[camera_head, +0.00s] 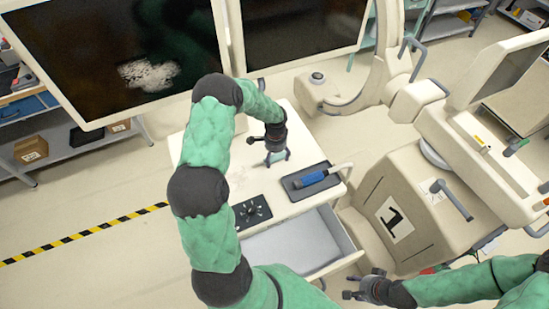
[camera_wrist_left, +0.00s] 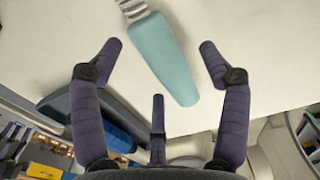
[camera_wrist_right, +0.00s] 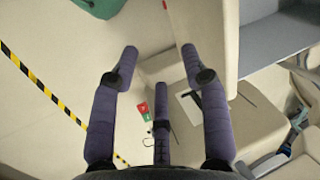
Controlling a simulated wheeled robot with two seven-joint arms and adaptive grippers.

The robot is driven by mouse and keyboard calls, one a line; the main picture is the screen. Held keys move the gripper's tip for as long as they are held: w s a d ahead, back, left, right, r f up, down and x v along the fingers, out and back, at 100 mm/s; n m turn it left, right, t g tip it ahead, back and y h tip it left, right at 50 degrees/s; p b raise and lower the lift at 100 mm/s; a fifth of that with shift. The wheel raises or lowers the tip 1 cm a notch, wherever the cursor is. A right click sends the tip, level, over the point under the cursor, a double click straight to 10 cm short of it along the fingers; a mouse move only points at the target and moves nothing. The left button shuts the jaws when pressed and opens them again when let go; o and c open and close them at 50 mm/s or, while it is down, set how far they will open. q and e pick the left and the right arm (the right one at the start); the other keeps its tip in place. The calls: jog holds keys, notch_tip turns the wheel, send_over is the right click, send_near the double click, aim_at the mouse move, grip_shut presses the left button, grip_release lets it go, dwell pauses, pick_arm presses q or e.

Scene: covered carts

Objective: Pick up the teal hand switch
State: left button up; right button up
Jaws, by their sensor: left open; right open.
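My right gripper (camera_head: 350,284) is open and empty, low at the right of the cart's drawer, away from the switch.
On the cart top (camera_head: 220,165), a dark tray (camera_head: 322,188) holds a blue-handled tool (camera_head: 311,179), and a black panel (camera_head: 252,212) lies nearer me. An open drawer (camera_head: 300,243) juts out below. Two large monitors (camera_head: 130,50) hang behind; a bulky machine (camera_head: 400,200) stands right.

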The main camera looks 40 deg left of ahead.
pick_arm(q)
jog(key=c, duration=1.3)
jog(key=shift+r, duration=0.1)
